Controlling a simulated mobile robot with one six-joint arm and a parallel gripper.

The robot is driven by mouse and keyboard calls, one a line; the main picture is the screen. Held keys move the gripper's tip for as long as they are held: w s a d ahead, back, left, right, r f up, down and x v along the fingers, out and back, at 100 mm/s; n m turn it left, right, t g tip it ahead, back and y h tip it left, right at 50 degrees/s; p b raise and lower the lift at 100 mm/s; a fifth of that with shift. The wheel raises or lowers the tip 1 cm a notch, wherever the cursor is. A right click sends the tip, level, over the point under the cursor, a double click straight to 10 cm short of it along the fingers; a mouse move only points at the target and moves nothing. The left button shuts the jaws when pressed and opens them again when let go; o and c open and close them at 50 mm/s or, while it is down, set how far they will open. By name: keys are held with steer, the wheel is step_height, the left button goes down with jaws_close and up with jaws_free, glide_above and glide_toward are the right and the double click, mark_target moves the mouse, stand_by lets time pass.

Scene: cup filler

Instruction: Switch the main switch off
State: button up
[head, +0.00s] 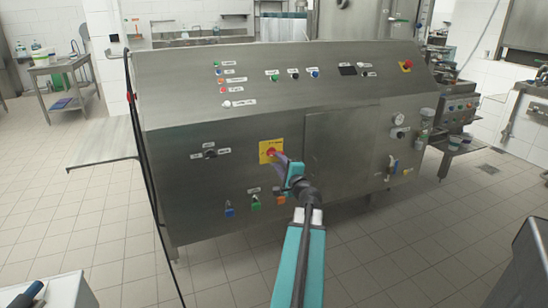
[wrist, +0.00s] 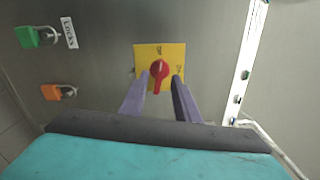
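The main switch is a red rotary knob (wrist: 159,72) on a square yellow plate (wrist: 142,52), on the front of a steel machine. In the wrist view its narrow grip runs roughly up and down. Small marks on the plate are hard to read. The yellow plate (head: 264,146) also shows in the head view, partly hidden by my gripper. My gripper (wrist: 161,80) is open, its two purple fingers on either side of the knob with a gap between them. Whether either finger touches the knob cannot be told. In the head view my gripper (head: 279,160) is at the switch.
Green (wrist: 27,36) and orange (wrist: 52,92) padlocks hang beside a Locks label in the wrist view. The machine's sloped panel (head: 190,75) carries buttons and a red emergency stop (head: 406,65). A cabinet door (head: 340,145) is right of the switch.

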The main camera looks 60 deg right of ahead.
mark_target(273, 155)
steer(key=shift+x, duration=2.7)
jaws_close()
